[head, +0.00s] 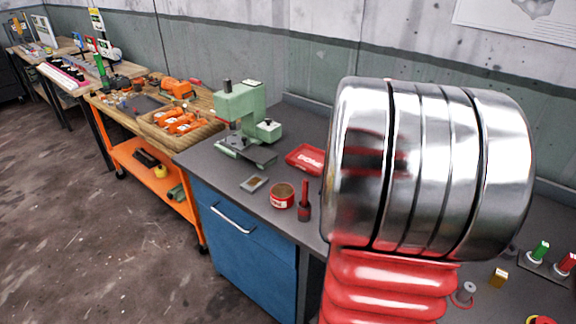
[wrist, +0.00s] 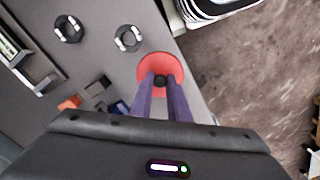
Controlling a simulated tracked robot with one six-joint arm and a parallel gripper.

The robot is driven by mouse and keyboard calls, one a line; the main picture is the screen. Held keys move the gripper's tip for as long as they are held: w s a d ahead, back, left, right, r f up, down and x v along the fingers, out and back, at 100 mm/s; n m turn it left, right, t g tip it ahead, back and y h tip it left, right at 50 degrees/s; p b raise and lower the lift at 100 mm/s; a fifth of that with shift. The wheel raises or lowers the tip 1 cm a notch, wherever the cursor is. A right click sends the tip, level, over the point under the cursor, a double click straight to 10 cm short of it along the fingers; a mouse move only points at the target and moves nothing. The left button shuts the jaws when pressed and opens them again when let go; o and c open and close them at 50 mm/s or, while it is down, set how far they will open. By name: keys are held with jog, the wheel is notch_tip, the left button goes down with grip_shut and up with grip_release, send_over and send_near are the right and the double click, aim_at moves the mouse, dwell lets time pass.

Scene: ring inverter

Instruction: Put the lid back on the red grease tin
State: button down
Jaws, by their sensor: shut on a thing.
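The red grease tin (head: 283,196) stands upright near the front edge of the grey bench in the head view. Its top is uncovered and brown grease shows inside. In the wrist view, my gripper (wrist: 161,82) is shut on the small black knob of a round red lid (wrist: 147,65). The lid is close to the bench's edge; I cannot tell whether it touches the bench. The tin cannot be made out in the wrist view. My gripper and the lid are hidden in the head view, where my own arm covers the right side.
Beside the tin are an upright red-handled tool (head: 304,207), a small grey tray (head: 254,184) and a red tray (head: 304,159). A green press (head: 243,115) stands behind.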

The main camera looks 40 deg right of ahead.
jog(key=w+a+f+n, duration=0.2)
jog(key=w+a, duration=0.5)
jog(key=w, duration=0.4)
jog(key=w+a+f+n, duration=0.2)
jog(key=w+a, duration=0.7)
jog(key=a, duration=0.5)
jog(key=w+a+f+n, duration=0.2)
jog(key=w+a+f, duration=0.2)
jog(key=w+a, duration=0.5)
jog(key=a, duration=0.5)
jog(key=shift+s, duration=0.1)
